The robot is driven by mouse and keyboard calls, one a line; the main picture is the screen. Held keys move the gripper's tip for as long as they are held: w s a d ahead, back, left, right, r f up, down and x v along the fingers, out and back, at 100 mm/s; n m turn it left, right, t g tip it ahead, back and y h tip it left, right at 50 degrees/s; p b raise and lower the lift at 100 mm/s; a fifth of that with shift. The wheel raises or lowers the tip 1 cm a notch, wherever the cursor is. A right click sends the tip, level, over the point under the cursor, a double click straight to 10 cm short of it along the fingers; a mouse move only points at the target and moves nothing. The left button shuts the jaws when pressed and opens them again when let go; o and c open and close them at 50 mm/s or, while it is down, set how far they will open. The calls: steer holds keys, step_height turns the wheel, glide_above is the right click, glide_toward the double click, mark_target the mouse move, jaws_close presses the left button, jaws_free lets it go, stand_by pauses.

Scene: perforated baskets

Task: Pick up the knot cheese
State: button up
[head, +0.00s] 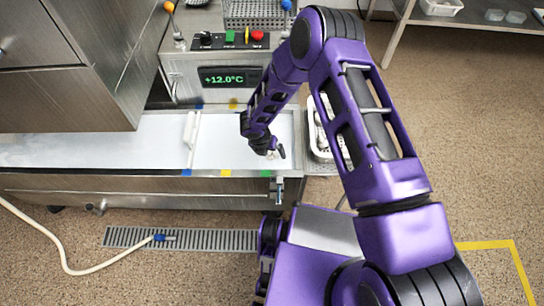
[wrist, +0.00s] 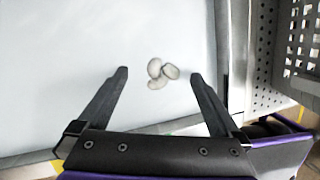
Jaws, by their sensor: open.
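The knot cheese (wrist: 155,68) is a small cluster of pale, rounded lobes on the white-blue surface of the basin (wrist: 60,70). In the wrist view it lies between the fingertips of my gripper (wrist: 159,74), with a clear gap to each finger. The gripper is open and empty. In the head view my gripper (head: 277,151) is low over the right end of the long basin (head: 130,172), and the cheese is only a small pale patch (head: 271,155) beside the fingers, partly hidden.
A white perforated basket (head: 322,155) stands right of the basin, partly behind my arm. A white divider (head: 190,135) crosses the basin. A control box (head: 215,80) reading +12.0°C stands behind.

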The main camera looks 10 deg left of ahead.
steer(key=shift+x, duration=1.05)
steer(key=c, duration=1.4)
